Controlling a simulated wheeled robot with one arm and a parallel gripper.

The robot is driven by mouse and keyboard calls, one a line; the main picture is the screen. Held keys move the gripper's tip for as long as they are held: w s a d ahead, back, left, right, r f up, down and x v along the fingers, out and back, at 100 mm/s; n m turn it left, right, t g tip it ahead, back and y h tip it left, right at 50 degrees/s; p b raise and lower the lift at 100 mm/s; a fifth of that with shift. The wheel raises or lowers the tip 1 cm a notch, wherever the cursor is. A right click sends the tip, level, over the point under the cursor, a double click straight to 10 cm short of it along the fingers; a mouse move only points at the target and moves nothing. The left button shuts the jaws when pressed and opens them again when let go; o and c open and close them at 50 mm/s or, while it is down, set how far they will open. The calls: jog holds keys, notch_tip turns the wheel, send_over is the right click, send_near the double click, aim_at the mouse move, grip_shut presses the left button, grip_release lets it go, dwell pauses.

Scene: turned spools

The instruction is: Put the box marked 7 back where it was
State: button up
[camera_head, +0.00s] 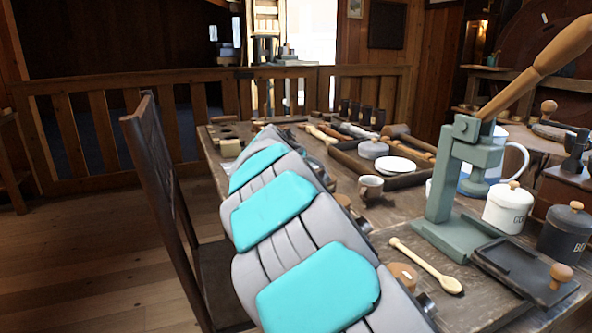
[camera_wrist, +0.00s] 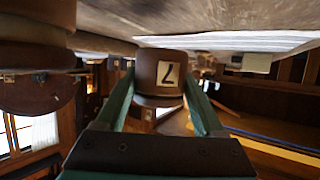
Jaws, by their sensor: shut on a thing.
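In the wrist view, my gripper (camera_wrist: 160,82) is shut on a brown box (camera_wrist: 145,72) with rounded sides. A pale label with a dark 7 faces the camera. The green fingers press on both sides of the box. A pale grey surface shows above the box in that view; I cannot tell whether the box touches it. In the head view, my own grey and turquoise arm reaches over the left side of the wooden table (camera_head: 345,205). It hides my gripper and the box there.
A dark chair (camera_head: 150,165) stands close left of my arm.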

notch_tip(320, 180, down, 3)
jog(key=shift+f, duration=0.1)
jog(key=shift+f+b, duration=0.6)
jog(key=shift+b, duration=0.25)
jog(key=o, duration=1.5)
jog(key=shift+r+p, duration=0.45)
jog(key=shift+p, duration=0.15)
jog(key=v, duration=1.2)
jog(key=shift+r+b, duration=0.3)
jog(key=shift+b, duration=0.05)
